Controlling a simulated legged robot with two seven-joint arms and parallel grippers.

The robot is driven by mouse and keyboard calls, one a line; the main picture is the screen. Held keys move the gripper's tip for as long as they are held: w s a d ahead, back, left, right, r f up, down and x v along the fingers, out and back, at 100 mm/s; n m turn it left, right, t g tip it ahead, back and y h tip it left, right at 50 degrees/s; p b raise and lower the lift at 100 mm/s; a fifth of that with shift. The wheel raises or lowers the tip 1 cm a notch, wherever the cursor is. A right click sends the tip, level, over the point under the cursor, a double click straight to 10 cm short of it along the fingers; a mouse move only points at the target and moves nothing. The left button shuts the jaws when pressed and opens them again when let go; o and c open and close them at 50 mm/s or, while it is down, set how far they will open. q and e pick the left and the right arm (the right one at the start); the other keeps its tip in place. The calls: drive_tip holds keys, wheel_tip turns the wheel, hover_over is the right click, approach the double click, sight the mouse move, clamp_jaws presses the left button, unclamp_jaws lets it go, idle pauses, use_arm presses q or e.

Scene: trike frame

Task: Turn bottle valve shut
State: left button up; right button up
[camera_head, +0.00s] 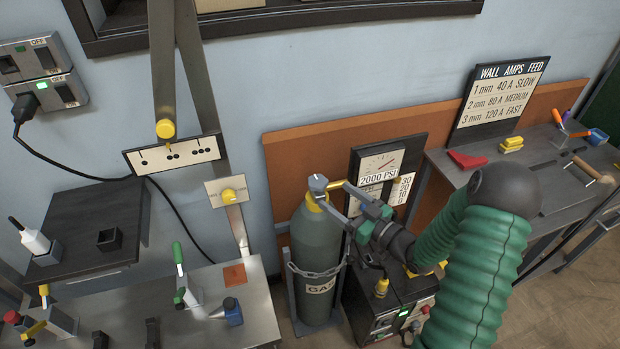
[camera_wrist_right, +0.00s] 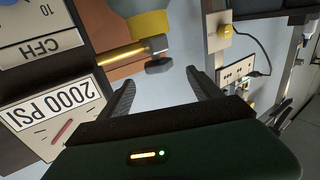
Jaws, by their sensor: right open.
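The gas bottle (camera_head: 317,255) is a dark green cylinder labelled "GAS", standing upright behind a chain. Its grey valve knob (camera_head: 318,183) sits on top above a yellow collar, with a brass pipe (camera_head: 350,190) running right toward the gauge. My right gripper (camera_head: 341,205) reaches in from the right beside the valve, its fingers pointing left. In the right wrist view the gripper (camera_wrist_right: 161,88) has its fingers spread wide. The knob (camera_wrist_right: 158,65) shows beyond the gap between them, with the brass pipe (camera_wrist_right: 122,53) behind. Nothing is held. My left gripper is not in view.
A 2000 PSI gauge panel (camera_head: 378,178) stands right of the bottle, behind my right arm. A welder box (camera_head: 385,306) is below it. A steel bench (camera_head: 250,315) with tools is at the left; another workbench (camera_head: 560,190) is at the right.

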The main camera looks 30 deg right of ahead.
sight(311, 176)
drive_tip(key=x, duration=1.1)
drive_tip(key=shift+w+d+f, duration=0.1)
drive_tip(key=shift+d+f, duration=0.05)
drive_tip(key=shift+d, duration=0.2)
drive_tip(key=shift+w+a, duration=0.2)
drive_tip(key=shift+w, duration=0.05)
drive_tip(key=shift+a, duration=0.1)
drive_tip(key=shift+c, duration=0.3)
drive_tip(key=c, duration=1.3)
drive_tip(key=shift+d+m+h, duration=0.2)
drive_tip(key=shift+m+h, duration=0.3)
drive_tip(key=shift+h, duration=0.2)
drive_tip(key=o, duration=1.4)
drive_tip(key=shift+c, duration=0.2)
